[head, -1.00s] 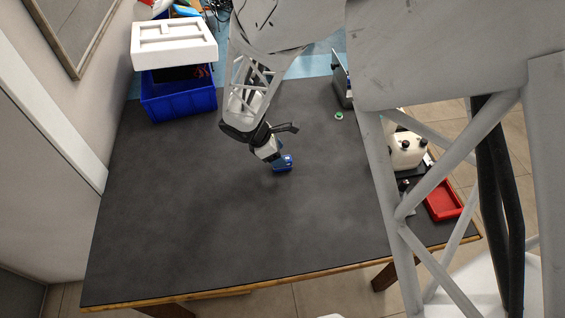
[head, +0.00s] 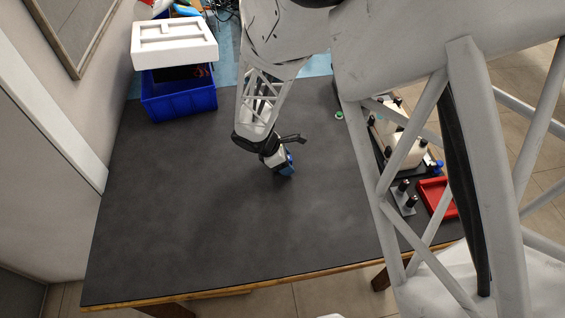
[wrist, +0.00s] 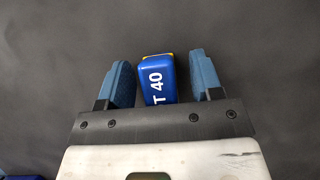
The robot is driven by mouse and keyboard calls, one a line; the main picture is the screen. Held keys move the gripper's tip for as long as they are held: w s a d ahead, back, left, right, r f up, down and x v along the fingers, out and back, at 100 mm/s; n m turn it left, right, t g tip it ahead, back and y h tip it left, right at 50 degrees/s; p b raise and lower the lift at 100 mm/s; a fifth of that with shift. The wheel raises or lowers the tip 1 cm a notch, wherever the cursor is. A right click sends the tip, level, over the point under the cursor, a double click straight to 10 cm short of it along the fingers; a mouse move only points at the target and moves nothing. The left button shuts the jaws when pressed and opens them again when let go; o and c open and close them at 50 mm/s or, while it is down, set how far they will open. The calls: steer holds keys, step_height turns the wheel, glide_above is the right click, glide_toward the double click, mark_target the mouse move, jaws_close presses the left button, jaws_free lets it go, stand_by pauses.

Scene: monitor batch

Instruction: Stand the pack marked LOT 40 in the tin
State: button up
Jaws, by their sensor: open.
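The pack (wrist: 156,80) is blue with a yellow edge at its far end. My gripper (wrist: 160,75) is open, with one blue finger on each side of the pack. A gap shows at the right finger; the left finger is close to the pack, and I cannot tell whether it touches. In the head view my gripper (head: 287,166) is low over the middle of the dark table. I cannot make out the tin in either view.
A blue bin (head: 178,98) with a white foam piece (head: 174,43) above it stands at the back left. A small green item (head: 339,115) lies on the table (head: 190,220). The front is clear.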

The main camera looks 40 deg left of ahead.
steer(key=shift+c, duration=0.4)
jaws_close()
steer(key=shift+r, duration=0.15)
steer(key=shift+r, duration=4.9)
